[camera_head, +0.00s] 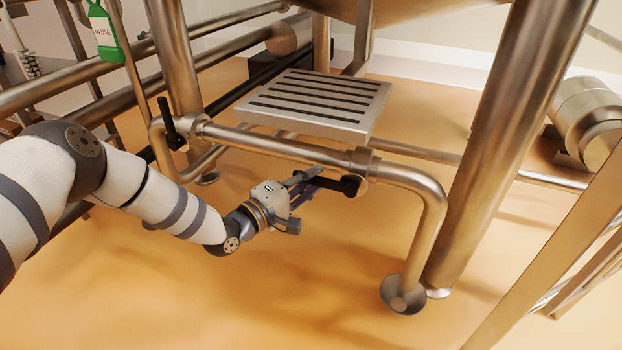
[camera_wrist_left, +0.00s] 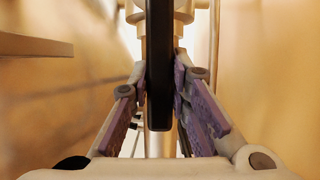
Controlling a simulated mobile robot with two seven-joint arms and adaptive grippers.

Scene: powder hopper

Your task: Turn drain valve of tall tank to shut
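A black valve lever (camera_head: 346,185) sits on the steel pipe under the slatted step. It points left, roughly along the pipe. My left gripper (camera_head: 312,181) reaches in from the left at the lever's free end. In the left wrist view, the black lever (camera_wrist_left: 159,70) runs between my two purple-padded fingers (camera_wrist_left: 160,88). The fingers lie close against both its sides and look shut on it. A second black lever (camera_head: 167,118) stands nearly upright on the pipework at left. The valve body is partly hidden behind the lever. My right gripper is not in view.
A slatted metal step (camera_head: 318,103) lies just above and behind the gripper. A bent pipe (camera_head: 430,220) drops to the floor at right, beside a thick steel leg (camera_head: 497,150). A green tag reading "IN USE" (camera_head: 105,35) hangs upper left. The floor in front is clear.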

